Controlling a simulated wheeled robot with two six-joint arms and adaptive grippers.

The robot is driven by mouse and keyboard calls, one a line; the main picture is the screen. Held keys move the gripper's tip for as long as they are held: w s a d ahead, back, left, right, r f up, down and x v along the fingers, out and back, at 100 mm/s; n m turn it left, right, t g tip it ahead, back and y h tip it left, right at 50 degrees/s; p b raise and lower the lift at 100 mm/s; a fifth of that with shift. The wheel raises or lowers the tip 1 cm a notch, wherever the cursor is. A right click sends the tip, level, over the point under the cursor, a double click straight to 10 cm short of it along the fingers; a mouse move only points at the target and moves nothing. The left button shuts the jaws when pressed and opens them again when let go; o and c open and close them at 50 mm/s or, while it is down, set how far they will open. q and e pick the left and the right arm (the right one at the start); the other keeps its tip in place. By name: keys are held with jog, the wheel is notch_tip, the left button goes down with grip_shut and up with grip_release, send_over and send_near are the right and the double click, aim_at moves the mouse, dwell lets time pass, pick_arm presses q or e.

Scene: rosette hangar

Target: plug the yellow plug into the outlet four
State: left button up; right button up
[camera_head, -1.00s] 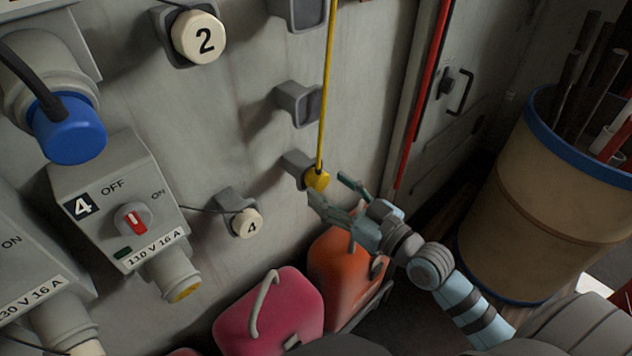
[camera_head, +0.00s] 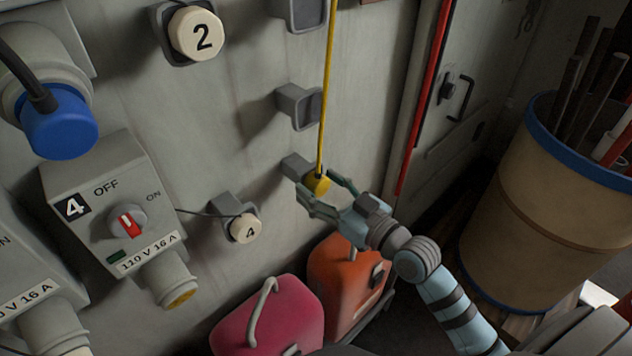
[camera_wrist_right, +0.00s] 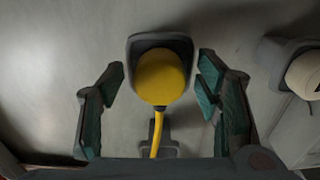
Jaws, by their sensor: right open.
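The yellow plug (camera_head: 317,184) sits in a grey wall holder (camera_head: 297,166), its yellow cord running up the wall. In the right wrist view the plug (camera_wrist_right: 161,77) lies between the fingertips, with a gap on each side. My right gripper (camera_head: 322,193) is open around the plug. Outlet four is the grey box (camera_head: 72,176) marked 4, with its switch (camera_head: 127,221) by OFF. Its socket (camera_head: 176,283) points downward and shows yellow inside. A cream cap (camera_head: 244,228) marked 4 is on a holder to its right. My left gripper is not in view.
A blue plug (camera_head: 60,128) is in a socket at the upper left. A pink can (camera_head: 268,322) and an orange can (camera_head: 345,275) stand below. A barrel (camera_head: 545,205) of rods is at the right. Empty holders (camera_head: 299,104) are above the plug.

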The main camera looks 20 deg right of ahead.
aim_at(323, 189)
dwell(0.6)
grip_shut()
jog(key=shift+p+v, duration=1.25)
jog(key=shift+v, duration=1.75)
